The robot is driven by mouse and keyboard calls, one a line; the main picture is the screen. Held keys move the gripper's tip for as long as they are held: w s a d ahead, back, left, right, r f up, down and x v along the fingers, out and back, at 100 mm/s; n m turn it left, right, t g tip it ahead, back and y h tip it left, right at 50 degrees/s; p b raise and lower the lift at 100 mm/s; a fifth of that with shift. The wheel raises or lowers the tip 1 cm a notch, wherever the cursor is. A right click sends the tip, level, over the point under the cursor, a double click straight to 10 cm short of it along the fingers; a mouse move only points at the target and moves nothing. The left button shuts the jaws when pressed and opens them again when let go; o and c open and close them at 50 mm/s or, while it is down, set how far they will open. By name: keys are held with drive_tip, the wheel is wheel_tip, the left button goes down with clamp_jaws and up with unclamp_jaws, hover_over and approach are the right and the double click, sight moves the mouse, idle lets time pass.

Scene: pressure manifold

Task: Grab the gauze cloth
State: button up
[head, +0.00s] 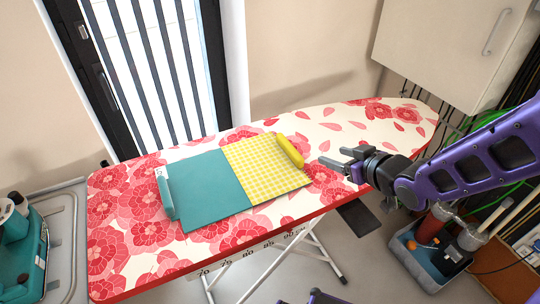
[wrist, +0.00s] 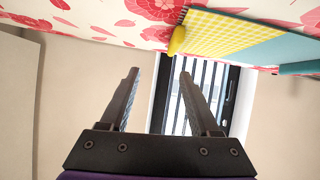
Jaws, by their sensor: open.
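A yellow-and-white checked cloth (head: 265,168) lies flat on a floral ironing board (head: 345,122). A plain teal cloth (head: 208,190) lies flat against its left side. A yellow roll (head: 290,151) lies along the checked cloth's right edge, and a teal roll (head: 165,192) along the teal cloth's left edge. I cannot tell for sure which piece is the gauze. My gripper (head: 338,159) is open and empty, to the right of the yellow roll and apart from it. In the wrist view, my gripper's fingers (wrist: 159,75) are spread, with the checked cloth (wrist: 222,31) and yellow roll (wrist: 177,41) beyond them.
A grey bin (head: 420,262) with bottles and tools stands on the floor at right. A wall cabinet (head: 440,45) hangs at upper right. A teal caddy (head: 22,245) sits at far left. A barred door (head: 150,75) is behind the board. The board's right end is clear.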

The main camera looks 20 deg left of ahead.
drive_tip(key=s+a, duration=0.1)
drive_tip(key=s, duration=0.1)
drive_tip(key=b, duration=0.2)
approach(293, 149)
drive_tip(key=shift+m, duration=0.3)
drive_tip(key=x, duration=0.5)
drive_tip(key=shift+w+d+f, duration=0.1)
drive_tip(key=shift+w+d, duration=0.05)
drive_tip(key=shift+w, duration=0.2)
drive_tip(key=shift+s+a+b+x, duration=0.1)
drive_tip(key=shift+b+x, duration=0.1)
drive_tip(key=shift+x, duration=1.1)
drive_tip(key=shift+s+a+b+x, duration=0.1)
drive_tip(key=shift+b+x, duration=0.05)
drive_tip(key=shift+x, duration=1.2)
drive_tip(key=shift+c, duration=0.3)
clamp_jaws()
